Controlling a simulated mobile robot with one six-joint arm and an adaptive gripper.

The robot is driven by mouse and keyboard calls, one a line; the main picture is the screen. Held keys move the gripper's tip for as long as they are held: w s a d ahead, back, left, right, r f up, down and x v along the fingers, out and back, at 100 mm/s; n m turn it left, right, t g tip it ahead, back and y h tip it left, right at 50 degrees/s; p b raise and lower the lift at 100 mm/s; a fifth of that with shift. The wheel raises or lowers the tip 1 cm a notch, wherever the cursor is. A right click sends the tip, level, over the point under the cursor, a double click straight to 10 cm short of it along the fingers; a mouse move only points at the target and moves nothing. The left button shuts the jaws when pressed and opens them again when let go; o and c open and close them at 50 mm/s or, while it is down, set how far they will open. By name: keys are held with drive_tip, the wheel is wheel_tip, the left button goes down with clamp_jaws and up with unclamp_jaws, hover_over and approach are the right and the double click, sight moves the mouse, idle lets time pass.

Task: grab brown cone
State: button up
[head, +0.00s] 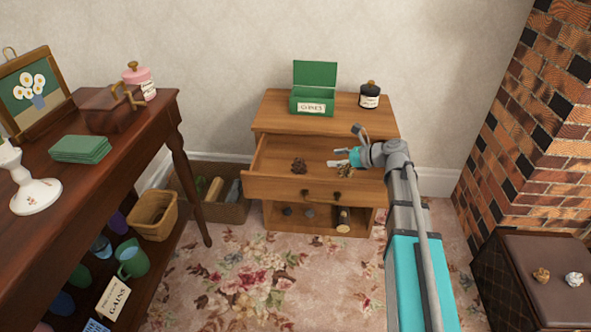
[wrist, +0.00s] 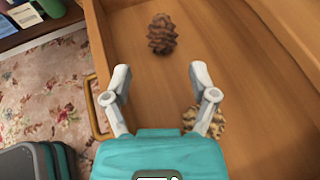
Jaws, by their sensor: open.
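A brown pine cone (head: 299,166) lies in the open drawer (head: 262,185) of the wooden cabinet, left of my gripper in the head view. It also shows in the wrist view (wrist: 162,35), ahead of and between the fingers, apart from them. A second, lighter tan cone (head: 345,171) lies in the drawer close under my gripper; in the wrist view it is partly hidden behind the right finger (wrist: 217,121). My gripper (head: 337,157) is open and empty over the drawer; its fingers also show in the wrist view (wrist: 158,80).
A green box (head: 314,105) with its lid up and a dark jar (head: 370,95) stand on the cabinet top. The drawer's front and side walls surround the cones. Crumpled pieces, one brown (head: 541,275) and one white (head: 574,279), lie on a dark chest at right.

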drive_tip(key=b, duration=0.3)
approach(299, 158)
drive_tip(key=x, duration=0.4)
drive_tip(key=shift+f, duration=0.4)
drive_tip(key=shift+a+f, duration=0.1)
drive_tip(key=shift+a, duration=0.25)
drive_tip(key=shift+w+a, duration=0.1)
drive_tip(key=shift+b+x, duration=0.95)
drive_tip(key=shift+x, duration=1.55)
drive_tip(key=c, duration=1)
